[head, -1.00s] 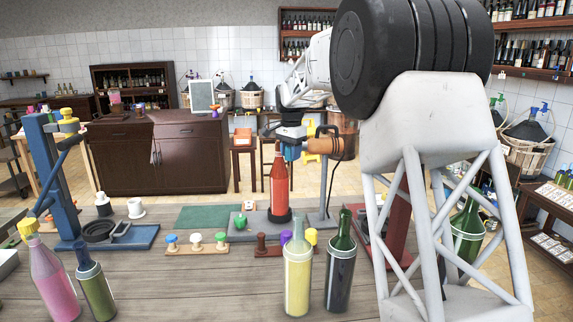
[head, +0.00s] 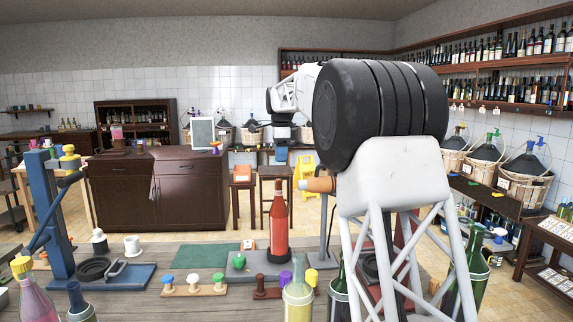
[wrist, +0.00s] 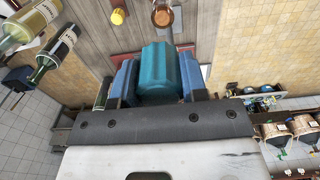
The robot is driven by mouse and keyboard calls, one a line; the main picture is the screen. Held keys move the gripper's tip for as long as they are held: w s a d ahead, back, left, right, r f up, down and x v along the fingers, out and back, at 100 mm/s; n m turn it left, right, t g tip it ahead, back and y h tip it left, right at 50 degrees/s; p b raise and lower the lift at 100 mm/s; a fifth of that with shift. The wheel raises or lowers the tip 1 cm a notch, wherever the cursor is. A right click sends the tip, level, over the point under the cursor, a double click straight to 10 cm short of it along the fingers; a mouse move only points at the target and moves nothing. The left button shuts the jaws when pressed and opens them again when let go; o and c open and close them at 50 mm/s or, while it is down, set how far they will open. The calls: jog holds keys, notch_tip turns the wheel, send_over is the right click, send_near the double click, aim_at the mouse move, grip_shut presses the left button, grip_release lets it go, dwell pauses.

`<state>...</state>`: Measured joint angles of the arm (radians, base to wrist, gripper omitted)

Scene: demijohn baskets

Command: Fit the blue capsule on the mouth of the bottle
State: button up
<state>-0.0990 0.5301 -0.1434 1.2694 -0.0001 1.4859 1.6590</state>
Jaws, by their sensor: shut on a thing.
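My gripper (head: 281,157) hangs above the red bottle in the head view, fingers down. In the wrist view my gripper (wrist: 158,82) is shut on the teal-blue capsule (wrist: 160,68), held between its two blue fingers. In the head view I cannot tell the capsule from the fingers. I cannot make out the bottle in the wrist view.
A copper-orange cylinder (head: 318,184) on a stand is right of the bottle neck. Coloured stoppers (head: 194,284) stand on a wooden rack in front. A bottle with yellow contents (head: 298,301) is nearer. A blue press (head: 60,215) stands at left. The green mat (head: 198,256) is clear.

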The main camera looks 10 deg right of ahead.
aim_at(279, 181)
jog(key=shift+w+a+r+m, duration=0.15)
jog(key=shift+a+r+m, duration=0.1)
jog(key=shift+r+m, duration=0.2)
jog(key=shift+w+a+r+m, duration=0.1)
jog(key=shift+a+r+m, duration=0.1)
jog(key=shift+r+m, duration=0.25)
jog(key=shift+f, duration=0.15)
jog(key=shift+f, duration=3.3)
jog(key=shift+f, duration=2.65)
dwell(1.0)
